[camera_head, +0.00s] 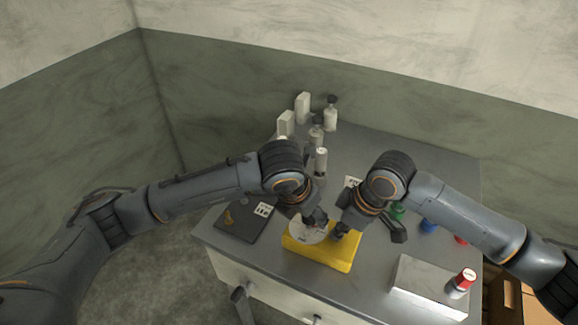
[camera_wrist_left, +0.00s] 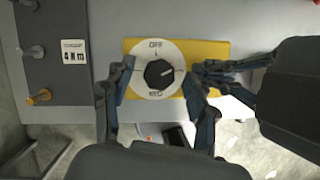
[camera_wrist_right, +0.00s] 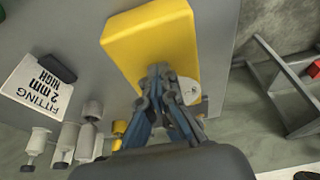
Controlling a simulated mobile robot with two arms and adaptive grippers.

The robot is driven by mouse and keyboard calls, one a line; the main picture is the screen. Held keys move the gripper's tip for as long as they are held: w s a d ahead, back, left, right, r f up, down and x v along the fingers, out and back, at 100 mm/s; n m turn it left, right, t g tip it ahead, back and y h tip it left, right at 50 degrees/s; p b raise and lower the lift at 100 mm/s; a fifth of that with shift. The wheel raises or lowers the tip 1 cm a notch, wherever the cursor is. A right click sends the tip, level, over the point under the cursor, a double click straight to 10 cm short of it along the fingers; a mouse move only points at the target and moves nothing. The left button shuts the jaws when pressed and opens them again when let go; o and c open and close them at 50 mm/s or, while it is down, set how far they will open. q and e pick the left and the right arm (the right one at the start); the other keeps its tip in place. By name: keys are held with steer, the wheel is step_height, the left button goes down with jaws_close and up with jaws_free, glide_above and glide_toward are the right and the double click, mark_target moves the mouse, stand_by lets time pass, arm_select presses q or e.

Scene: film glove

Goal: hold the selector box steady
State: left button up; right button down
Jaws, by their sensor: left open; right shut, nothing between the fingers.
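The selector box (camera_head: 325,256) is a yellow block near the table's front edge. In the left wrist view the yellow box (camera_wrist_left: 215,48) carries a round white dial plate marked OFF at the top, with a black knob (camera_wrist_left: 158,74). My left gripper (camera_head: 310,220) is open, its fingers (camera_wrist_left: 160,84) on either side of the dial; I cannot tell whether they touch it. My right gripper (camera_head: 341,232) is shut and empty, over the right part of the box. In the right wrist view its closed fingertips (camera_wrist_right: 160,76) overlap the yellow box (camera_wrist_right: 150,35) and partly hide the dial.
A dark panel (camera_head: 235,222) with small levers and a label lies left of the box. A pale block (camera_head: 425,280) and a red-capped bottle (camera_head: 463,281) stand at right. Several pale bottles stand at the back.

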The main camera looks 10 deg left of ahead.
arm_select(q)
steer(key=m+h, duration=0.1)
steer(key=m, duration=0.2)
steer(key=shift+w+a+m+g, duration=0.1)
steer(key=shift+w+m+g, duration=0.05)
steer(key=shift+m+g, duration=0.2)
steer(key=m, duration=0.2)
steer(key=m+g+h, duration=0.1)
steer(key=m, duration=0.1)
steer(key=shift+w+g, duration=0.1)
steer(key=shift+g, duration=0.15)
steer(key=m+g, duration=0.1)
steer(key=m, duration=0.3)
steer(key=shift+w+g, duration=0.1)
steer(key=shift+g, duration=0.2)
steer(key=m+g, duration=0.1)
steer(key=m, duration=0.2)
steer(key=v, duration=1.2)
steer(key=shift+w, duration=0.2)
steer(key=shift+f+m, duration=0.1)
steer(key=shift+m, duration=0.15)
